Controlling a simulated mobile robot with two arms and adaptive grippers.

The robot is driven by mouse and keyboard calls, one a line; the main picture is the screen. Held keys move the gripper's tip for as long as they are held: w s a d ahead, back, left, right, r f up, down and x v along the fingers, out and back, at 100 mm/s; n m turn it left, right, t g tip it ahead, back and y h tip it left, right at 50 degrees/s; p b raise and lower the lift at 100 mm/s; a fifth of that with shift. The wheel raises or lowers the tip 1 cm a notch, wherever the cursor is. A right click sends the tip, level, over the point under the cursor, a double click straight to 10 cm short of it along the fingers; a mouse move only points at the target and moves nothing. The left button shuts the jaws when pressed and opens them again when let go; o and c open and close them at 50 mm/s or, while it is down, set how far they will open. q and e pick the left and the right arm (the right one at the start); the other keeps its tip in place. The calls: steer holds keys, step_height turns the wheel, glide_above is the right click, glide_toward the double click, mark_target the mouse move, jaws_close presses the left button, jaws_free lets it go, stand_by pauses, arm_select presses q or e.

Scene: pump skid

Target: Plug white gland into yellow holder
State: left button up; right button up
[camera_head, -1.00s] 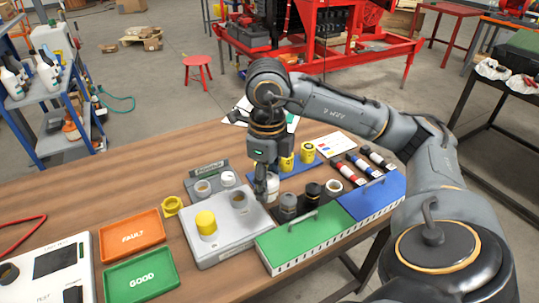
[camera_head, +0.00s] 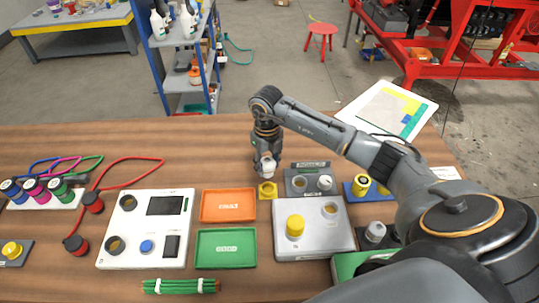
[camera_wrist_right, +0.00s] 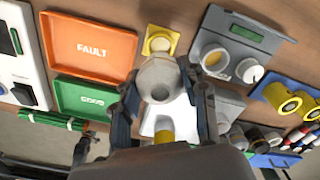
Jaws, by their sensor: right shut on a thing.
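My right gripper (camera_head: 266,163) is shut on the white gland (camera_head: 267,171). In the right wrist view the gland (camera_wrist_right: 158,78) sits between the two fingers, its round end facing the camera. The yellow holder (camera_head: 267,190) is a small square block on the table, just right of the trays. The gripper and gland are above and slightly behind it in the head view. In the right wrist view the holder (camera_wrist_right: 161,40) shows just beyond the gland, partly hidden by it. I cannot tell whether they touch. My left gripper is not in view.
An orange tray (camera_head: 228,205) and a green tray (camera_head: 226,249) lie left of the holder. A grey panel (camera_head: 307,180) with a white knob and a grey box (camera_head: 313,232) with a yellow cap stand to the right. Table behind the holder is clear.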

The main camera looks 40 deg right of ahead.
steer(key=shift+s+f+b, duration=0.2)
steer(key=shift+f+b, duration=0.35)
steer(key=shift+f, duration=0.15)
step_height(320, 180, down, 4)
steer(key=b, duration=0.3)
steer(key=shift+w+r, duration=0.1)
stand_by(0.4)
steer(key=shift+f+b, duration=1.25)
steer(key=shift+f, duration=0.5)
stand_by(0.5)
steer(key=o, duration=1.4)
steer(key=shift+c, duration=0.2)
